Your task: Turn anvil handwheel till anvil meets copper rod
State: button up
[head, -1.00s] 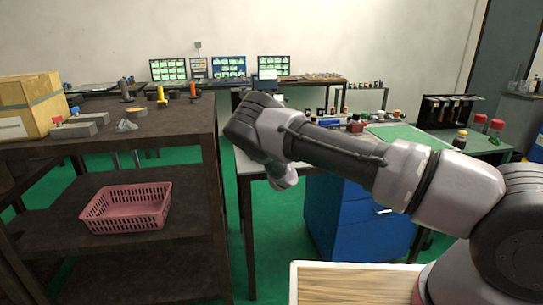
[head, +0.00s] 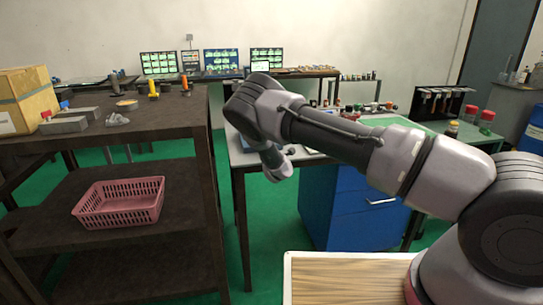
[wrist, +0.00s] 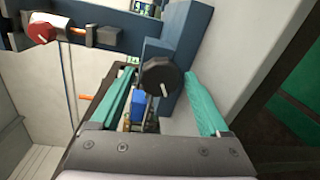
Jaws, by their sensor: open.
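In the wrist view my gripper (wrist: 162,72) is open, its two teal fingers spread apart. A dark round handwheel with a white mark (wrist: 160,78) shows between the fingers, seen face on; I cannot tell whether they touch it. A blue upright plate (wrist: 180,58) stands behind it. A red knob (wrist: 42,29) is at upper left, with a short copper-coloured rod (wrist: 78,31) running from it to a grey block (wrist: 103,37). Another copper-coloured piece (wrist: 86,97) shows at left. I cannot tell which is the task's rod, and no anvil is clear. In the head view my gripper is hidden.
In the head view a dark shelf (head: 180,120) at left holds a pink basket (head: 120,203). A workbench (head: 238,163) with a blue cabinet (head: 350,215) stands behind my arm. Green floor is clear between them. A blue block (wrist: 138,97) shows below the handwheel.

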jog(key=m, duration=0.4)
jog(key=shift+y, duration=0.3)
jog(key=m, duration=0.4)
jog(key=shift+y, duration=0.3)
jog(key=m, duration=0.4)
jog(key=shift+y, duration=0.3)
jog(key=m, duration=0.5)
jog(key=shift+d, duration=0.15)
jog(key=v, duration=1)
jog(key=shift+s+m, duration=0.3)
jog(key=shift+d, duration=0.15)
